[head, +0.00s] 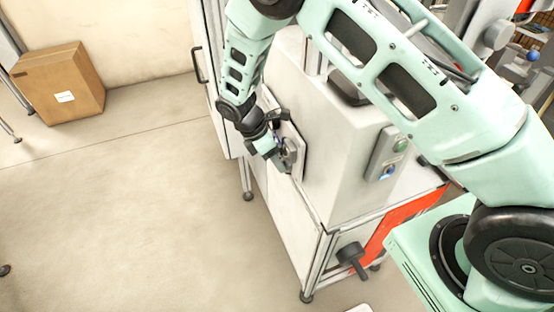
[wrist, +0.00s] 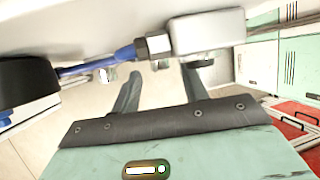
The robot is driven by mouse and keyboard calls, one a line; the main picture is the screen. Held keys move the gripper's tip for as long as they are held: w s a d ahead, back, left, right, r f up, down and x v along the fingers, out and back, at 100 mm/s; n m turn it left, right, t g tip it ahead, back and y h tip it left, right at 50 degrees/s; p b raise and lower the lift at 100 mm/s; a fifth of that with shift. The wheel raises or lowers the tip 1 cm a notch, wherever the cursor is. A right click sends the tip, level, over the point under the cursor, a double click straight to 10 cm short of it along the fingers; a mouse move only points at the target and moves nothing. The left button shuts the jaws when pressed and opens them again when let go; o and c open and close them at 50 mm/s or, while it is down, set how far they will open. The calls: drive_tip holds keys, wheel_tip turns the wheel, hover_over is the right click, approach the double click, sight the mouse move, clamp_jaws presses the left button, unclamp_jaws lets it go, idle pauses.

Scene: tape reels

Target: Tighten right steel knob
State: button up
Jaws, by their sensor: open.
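My gripper (head: 277,150) is at the side of the white machine (head: 345,135), close to a small grey fitting on its plate. In the wrist view my gripper (wrist: 162,75) has its two dark fingers apart, with nothing visible between them. A grey block (wrist: 206,32) lies just beyond the fingers, with a steel hex piece (wrist: 154,47) on its left and a blue rod (wrist: 95,64) leading left from it. A round steel knob (wrist: 201,61) shows under the block, partly hidden by the right finger. I cannot tell whether the finger touches it.
A large black round part (wrist: 25,82) is at the left of the wrist view. A black handle (head: 352,258) sticks out low on the machine, and a button box (head: 386,153) is on its face. A cardboard box (head: 60,82) stands by the wall. The floor at left is clear.

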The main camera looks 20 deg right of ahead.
drive_tip(key=shift+x, duration=0.8)
clamp_jaws()
